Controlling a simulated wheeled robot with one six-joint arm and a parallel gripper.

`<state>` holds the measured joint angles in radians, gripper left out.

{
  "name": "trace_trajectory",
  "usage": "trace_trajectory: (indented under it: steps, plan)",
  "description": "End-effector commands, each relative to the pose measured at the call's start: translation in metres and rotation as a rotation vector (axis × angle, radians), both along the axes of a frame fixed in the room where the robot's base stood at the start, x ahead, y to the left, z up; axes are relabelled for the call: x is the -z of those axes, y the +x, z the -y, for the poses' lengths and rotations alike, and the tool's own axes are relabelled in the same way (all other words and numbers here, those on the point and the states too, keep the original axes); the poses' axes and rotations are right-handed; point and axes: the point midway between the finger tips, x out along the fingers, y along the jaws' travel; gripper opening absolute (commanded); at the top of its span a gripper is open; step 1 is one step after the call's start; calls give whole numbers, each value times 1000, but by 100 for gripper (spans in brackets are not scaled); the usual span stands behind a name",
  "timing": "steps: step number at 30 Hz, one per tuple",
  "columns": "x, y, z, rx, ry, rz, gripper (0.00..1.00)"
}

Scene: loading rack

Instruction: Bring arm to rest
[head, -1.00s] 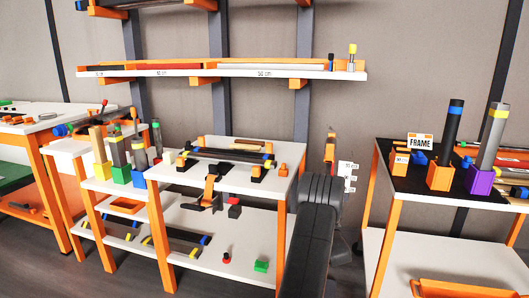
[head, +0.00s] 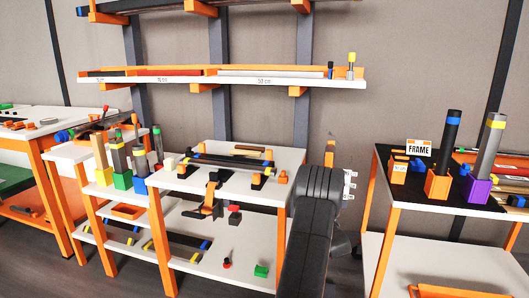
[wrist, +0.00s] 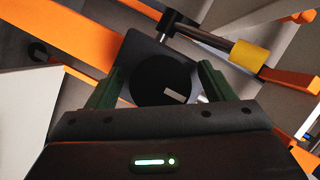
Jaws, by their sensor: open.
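My gripper (wrist: 160,88) shows in the wrist view with its two dark green fingers spread apart. Nothing is held between them. Behind the gap is a dark plate with a black round part (wrist: 162,80), which I cannot identify for sure. In the head view my black arm rises at the lower middle, in front of the gap between the middle table and the right table. The gripper's fingers cannot be made out there.
The middle table (head: 270,160) holds dark bars on orange supports. The right table (head: 485,208) bears a FRAME sign (head: 419,148) and upright tubes in orange and purple holders. A long shelf (head: 225,82) hangs behind. A yellow-banded rod (wrist: 248,56) crosses the wrist view.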

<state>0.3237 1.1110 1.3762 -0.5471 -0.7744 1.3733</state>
Motion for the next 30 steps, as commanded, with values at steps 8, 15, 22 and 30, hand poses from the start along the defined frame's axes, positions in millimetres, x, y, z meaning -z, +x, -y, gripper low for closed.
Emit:
trace_trajectory:
  steps: [8,15,22,30]
  plan:
    - [1,0,0,0,-146,-41,76]
    - [1,0,0,-1,-180,-52,76]
    - [1,0,0,0,-179,-51,76]
    - [-13,-4,0,7,-193,-57,76]
